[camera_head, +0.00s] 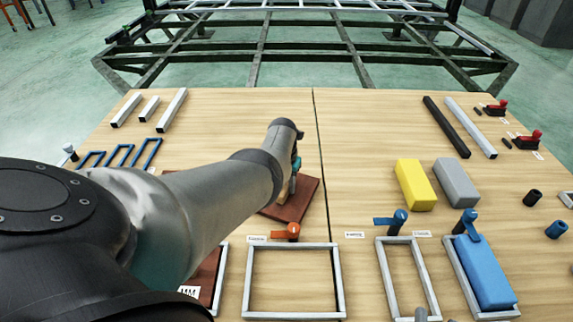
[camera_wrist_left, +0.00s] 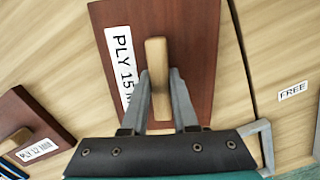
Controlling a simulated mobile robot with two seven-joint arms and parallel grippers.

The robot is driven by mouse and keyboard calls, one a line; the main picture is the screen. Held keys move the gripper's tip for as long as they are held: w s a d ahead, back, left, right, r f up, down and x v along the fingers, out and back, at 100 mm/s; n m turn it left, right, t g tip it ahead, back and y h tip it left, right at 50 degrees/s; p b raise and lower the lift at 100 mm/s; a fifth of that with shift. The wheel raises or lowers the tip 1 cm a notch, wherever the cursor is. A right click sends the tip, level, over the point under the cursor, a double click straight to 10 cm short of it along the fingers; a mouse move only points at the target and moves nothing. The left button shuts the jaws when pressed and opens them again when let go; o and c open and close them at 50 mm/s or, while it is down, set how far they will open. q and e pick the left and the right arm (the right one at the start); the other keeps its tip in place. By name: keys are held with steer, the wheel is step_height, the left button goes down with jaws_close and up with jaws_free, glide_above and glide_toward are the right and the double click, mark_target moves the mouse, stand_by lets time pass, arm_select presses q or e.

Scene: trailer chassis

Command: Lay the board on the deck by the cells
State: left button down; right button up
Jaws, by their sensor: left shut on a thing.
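A reddish-brown board (camera_head: 306,194) with a wooden handle shows past the end of my left arm, near the seam of the deck (camera_head: 350,130). In the left wrist view the board (camera_wrist_left: 190,30) bears a white label reading "PLY 15" and more that is hidden. My left gripper (camera_wrist_left: 160,85) is shut on the board's upright wooden handle (camera_wrist_left: 156,60). I cannot tell whether the board touches the deck. Framed cells stand at the front: an empty wide one (camera_head: 340,280), an empty narrow one (camera_head: 387,280) and one (camera_head: 462,275) holding a blue block (camera_head: 485,272). My right gripper is out of view.
Another brown board (camera_wrist_left: 30,112), labelled PLY 12, lies at the left in the wrist view. Yellow (camera_head: 415,185) and grey (camera_head: 456,183) blocks stand on the right. An orange clamp (camera_head: 287,232) is behind the wide cell. The far middle of the deck is clear.

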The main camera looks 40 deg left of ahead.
arm_select(q)
steer(key=shift+w+a+f, duration=0.1)
steer(key=c, duration=0.7)
jaws_free()
steer(key=shift+f, duration=0.1)
